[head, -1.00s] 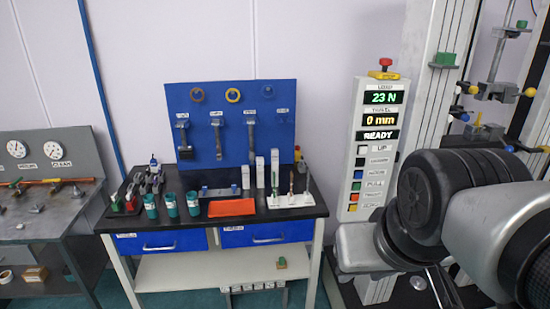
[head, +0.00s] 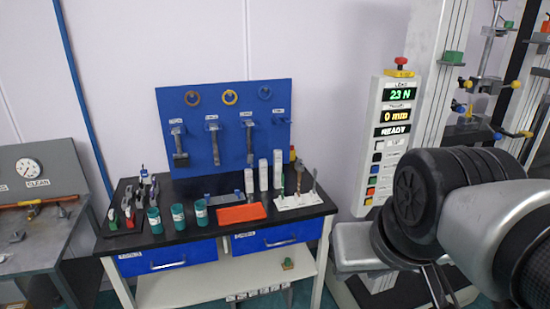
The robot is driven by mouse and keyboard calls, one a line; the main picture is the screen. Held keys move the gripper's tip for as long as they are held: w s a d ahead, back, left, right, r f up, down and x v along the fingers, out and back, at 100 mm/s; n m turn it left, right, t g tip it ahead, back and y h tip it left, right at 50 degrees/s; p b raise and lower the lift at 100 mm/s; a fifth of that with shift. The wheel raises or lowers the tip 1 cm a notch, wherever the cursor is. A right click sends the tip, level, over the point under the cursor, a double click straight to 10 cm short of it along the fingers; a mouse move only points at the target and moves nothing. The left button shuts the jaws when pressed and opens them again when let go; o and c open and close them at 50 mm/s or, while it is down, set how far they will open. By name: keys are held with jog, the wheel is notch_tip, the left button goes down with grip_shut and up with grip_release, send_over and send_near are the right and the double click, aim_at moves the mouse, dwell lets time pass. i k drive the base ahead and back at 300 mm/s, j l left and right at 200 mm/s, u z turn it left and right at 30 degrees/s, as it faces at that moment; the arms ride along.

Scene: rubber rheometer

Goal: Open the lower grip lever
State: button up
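The testing machine stands at the right of the head view, with its upper grip (head: 489,87) on the column and its lower grip (head: 470,132) below. Both grips have small yellow-tipped arms. A yellow-tipped arm (head: 526,134) sticks out to the right at the lower grip. At this size I cannot tell for sure which part is the lower lever. My gripper (head: 440,290) points down at the bottom right, below and left of the lower grip and apart from it. Its tips are cut off by the frame edge, so its opening is unclear.
The control panel (head: 388,150) reads 23 N, 0 mm and READY. A black-topped bench (head: 180,246) with cups, an orange tray (head: 242,213) and a blue tool board (head: 283,128) stands at left centre. A grey bench (head: 60,215) is at far left.

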aim_at(497, 136)
jog(key=z, duration=1.4)
jog(key=i+l+z, duration=0.1)
jog(key=i+l, duration=0.25)
jog(key=i, duration=0.15)
jog(key=i+l+z, duration=0.1)
jog(key=i+l, duration=0.2)
jog(key=i, duration=0.2)
jog(key=i+l+z, duration=0.1)
jog(key=i+l, duration=0.15)
jog(key=i, duration=0.25)
